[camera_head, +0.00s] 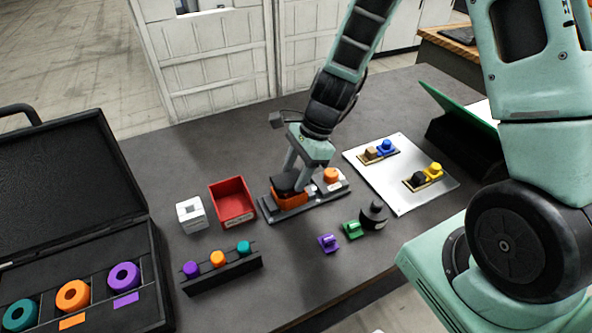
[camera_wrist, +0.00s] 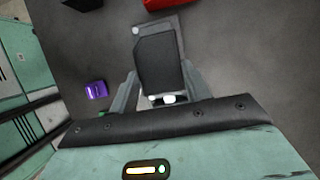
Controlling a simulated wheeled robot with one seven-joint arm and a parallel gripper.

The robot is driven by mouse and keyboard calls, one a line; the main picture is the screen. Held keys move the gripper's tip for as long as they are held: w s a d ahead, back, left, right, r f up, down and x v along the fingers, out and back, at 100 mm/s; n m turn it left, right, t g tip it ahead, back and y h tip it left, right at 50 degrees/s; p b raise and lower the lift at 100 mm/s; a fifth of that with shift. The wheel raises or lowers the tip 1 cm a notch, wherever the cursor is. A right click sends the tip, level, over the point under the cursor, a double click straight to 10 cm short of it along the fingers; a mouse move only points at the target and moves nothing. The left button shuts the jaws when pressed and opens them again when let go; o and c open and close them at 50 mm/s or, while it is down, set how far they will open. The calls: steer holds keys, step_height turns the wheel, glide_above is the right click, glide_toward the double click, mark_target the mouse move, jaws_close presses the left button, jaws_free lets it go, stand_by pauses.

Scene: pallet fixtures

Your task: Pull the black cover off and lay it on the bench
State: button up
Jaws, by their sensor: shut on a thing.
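The black cover (camera_head: 284,183) sits at the top of an orange block (camera_head: 291,199) on the left part of a dark fixture plate (camera_head: 268,207). My gripper (camera_head: 297,177) reaches down from above and is shut on the cover. In the wrist view the cover (camera_wrist: 158,62) shows as a dark panel between the two fingers of my gripper (camera_wrist: 160,88). I cannot tell whether the cover touches the block or is slightly raised. The grey bench (camera_head: 222,155) lies around the fixture.
A red bin (camera_head: 233,203) and white cube (camera_head: 191,214) stand left of the fixture. A peg rack (camera_head: 222,270), purple and green pieces, and a dark round object (camera_head: 373,214) are in front. A white sheet (camera_head: 402,177) lies right; an open black case (camera_head: 75,225) is left.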

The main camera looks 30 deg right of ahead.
mark_target(288, 180)
steer(key=shift+r+p, duration=1.3)
steer(key=shift+r, duration=0.3)
steer(key=shift+f, duration=0.1)
